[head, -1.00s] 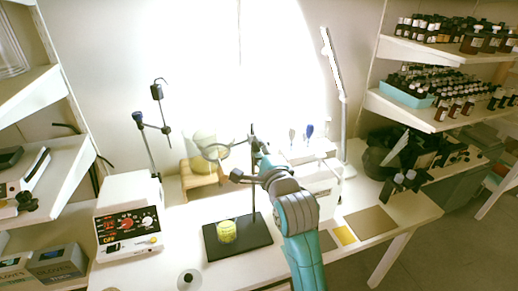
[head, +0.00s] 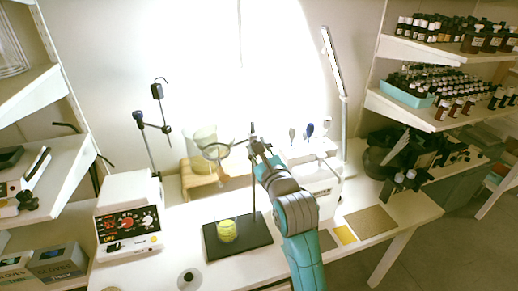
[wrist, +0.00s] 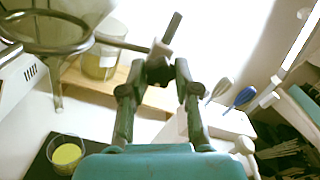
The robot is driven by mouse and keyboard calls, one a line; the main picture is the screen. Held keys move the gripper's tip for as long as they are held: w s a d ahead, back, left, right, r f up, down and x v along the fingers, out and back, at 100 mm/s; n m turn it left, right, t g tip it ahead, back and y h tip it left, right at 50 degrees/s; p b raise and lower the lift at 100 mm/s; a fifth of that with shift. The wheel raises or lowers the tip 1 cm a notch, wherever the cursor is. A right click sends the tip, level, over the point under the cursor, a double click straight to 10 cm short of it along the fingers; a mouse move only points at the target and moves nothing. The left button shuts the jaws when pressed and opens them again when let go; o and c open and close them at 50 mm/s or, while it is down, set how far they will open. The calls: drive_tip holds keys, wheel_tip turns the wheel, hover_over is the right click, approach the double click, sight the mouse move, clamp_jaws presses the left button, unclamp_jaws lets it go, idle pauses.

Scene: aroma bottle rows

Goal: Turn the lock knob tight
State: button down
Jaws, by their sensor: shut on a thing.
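The lock knob (wrist: 160,73) is a small dark piece in the wrist view, on the near side of a pale clamp block (wrist: 160,50) on a dark upright rod. My gripper (wrist: 160,80) is shut on the knob, one finger on either side, which partly hide it. In the head view my gripper (head: 258,148) is at the upper part of the stand's rod (head: 253,195). A ring (wrist: 45,35) extends left from the clamp on a thin arm. It also shows in the head view (head: 213,152).
A black base plate (head: 215,246) carries the rod and a small beaker of yellow stuff (head: 227,231). A glass vessel (head: 203,140) stands behind on a wooden stand. A white instrument (head: 128,215) is at left. Clear table lies at the front.

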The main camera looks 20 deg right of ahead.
drive_tip(key=shift+m, duration=0.7)
drive_tip(key=c, duration=0.8)
unclamp_jaws()
drive_tip(key=shift+s, duration=0.15)
drive_tip(key=s, duration=1.1)
drive_tip(key=shift+s, duration=0.4)
